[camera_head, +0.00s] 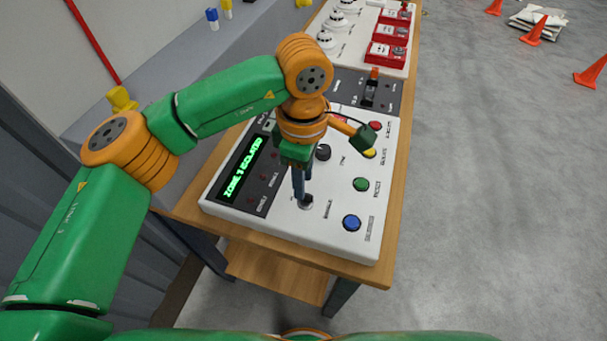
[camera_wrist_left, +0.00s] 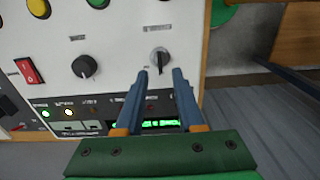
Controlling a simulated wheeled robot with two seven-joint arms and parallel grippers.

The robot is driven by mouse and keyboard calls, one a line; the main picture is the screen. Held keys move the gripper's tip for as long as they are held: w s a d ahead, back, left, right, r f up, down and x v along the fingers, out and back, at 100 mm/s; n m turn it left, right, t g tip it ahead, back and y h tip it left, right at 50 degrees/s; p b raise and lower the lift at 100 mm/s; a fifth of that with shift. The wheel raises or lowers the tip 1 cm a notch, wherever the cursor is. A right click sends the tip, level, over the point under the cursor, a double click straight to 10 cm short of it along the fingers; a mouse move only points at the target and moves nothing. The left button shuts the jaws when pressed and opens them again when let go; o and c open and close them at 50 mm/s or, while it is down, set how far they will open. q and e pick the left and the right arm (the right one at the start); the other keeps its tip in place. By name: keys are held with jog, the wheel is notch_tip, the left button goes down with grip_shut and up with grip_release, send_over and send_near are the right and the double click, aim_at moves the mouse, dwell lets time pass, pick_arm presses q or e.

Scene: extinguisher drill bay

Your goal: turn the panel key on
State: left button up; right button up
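The white control panel (camera_head: 325,228) lies on the wooden table, with a green lit display (camera_head: 243,168). The panel key (camera_head: 307,203) is near its front edge; in the left wrist view it is a small silver key switch (camera_wrist_left: 159,59) with a dark upright bar. My left gripper (camera_head: 299,199) points down at the key, partly hiding it in the head view. In the left wrist view its two blue fingers (camera_wrist_left: 161,72) are apart and empty, with the key just beyond and between their tips. I cannot tell whether they touch it. My right gripper is not in view.
A black knob (camera_head: 323,152) and red, yellow, green (camera_head: 361,184) and blue (camera_head: 351,222) buttons sit near the key. A red rocker switch (camera_wrist_left: 28,71) shows in the left wrist view. Red boxes (camera_head: 386,53) stand farther back. The floor at right is clear up to orange cones (camera_head: 590,73).

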aim_at(305, 199)
pick_arm(q)
notch_tip(305, 199, down, 3)
jog(key=shift+s+f+p, duration=0.1)
jog(key=shift+s+p, duration=0.05)
jog(key=shift+p, duration=0.15)
jog(key=shift+w+f, duration=0.15)
jog(key=shift+w, duration=0.15)
jog(key=shift+s, duration=0.15)
grip_shut()
jog(key=shift+f+m+b, duration=0.1)
jog(key=shift+m+b, duration=0.8)
jog(key=shift+b, duration=0.2)
jog(key=m+b, duration=0.2)
jog(key=shift+m, duration=0.3)
jog(key=m+b, duration=0.1)
jog(key=m, duration=0.2)
jog(key=shift+d, duration=0.1)
jog(key=shift+d+r+m, duration=0.1)
jog(key=shift+r+m, duration=0.1)
jog(key=shift+m, duration=2)
